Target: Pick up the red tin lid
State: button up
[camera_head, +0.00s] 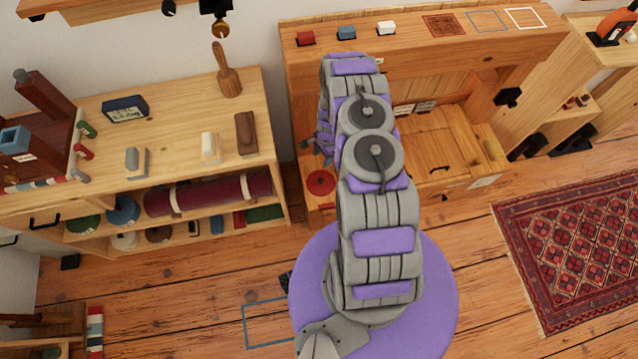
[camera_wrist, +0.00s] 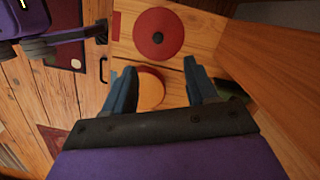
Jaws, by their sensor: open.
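The red tin lid (camera_wrist: 143,38) is a flat red disc with a small dark centre, lying on a pale wooden surface at the top of the wrist view. In the head view the red lid (camera_head: 320,182) lies on the low wooden bench, left of my arm. My gripper (camera_wrist: 158,78) is open, with its two dark blue fingers spread short of the lid and apart from it. Between the fingers shows a round tan shape with a red edge (camera_wrist: 151,90), partly hidden by the gripper; I cannot tell what it is. In the head view my arm mostly hides the gripper.
A wooden shelf unit (camera_head: 180,128) with a brush, blocks and a rolled red cloth stands at left. A raised wooden ledge (camera_head: 420,50) runs behind the bench, with small coloured blocks on it. A patterned rug (camera_head: 570,240) lies at right.

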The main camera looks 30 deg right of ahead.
notch_tip(320, 180, down, 6)
jog(key=d+b, duration=0.2)
jog(key=b, duration=0.1)
send_over(321, 180)
jog(key=f, duration=0.5)
jog(key=shift+w+f, duration=0.3)
jog(key=shift+f, duration=0.4)
jog(key=shift+d+f+b, duration=0.35)
jog(key=shift+f+b, duration=0.05)
jog(key=shift+f, duration=0.1)
jog(key=f, duration=0.1)
jog(key=f+b, duration=0.1)
jog(key=f, duration=0.1)
jog(key=f+b, duration=0.1)
jog(key=shift+s+a+f, duration=0.2)
jog(key=shift+s, duration=0.1)
jog(key=shift+a, duration=0.15)
jog(key=shift+d, duration=0.3)
jog(key=c, duration=0.6)
jog(key=shift+w+a, duration=0.1)
jog(key=shift+a, duration=0.15)
grip_shut()
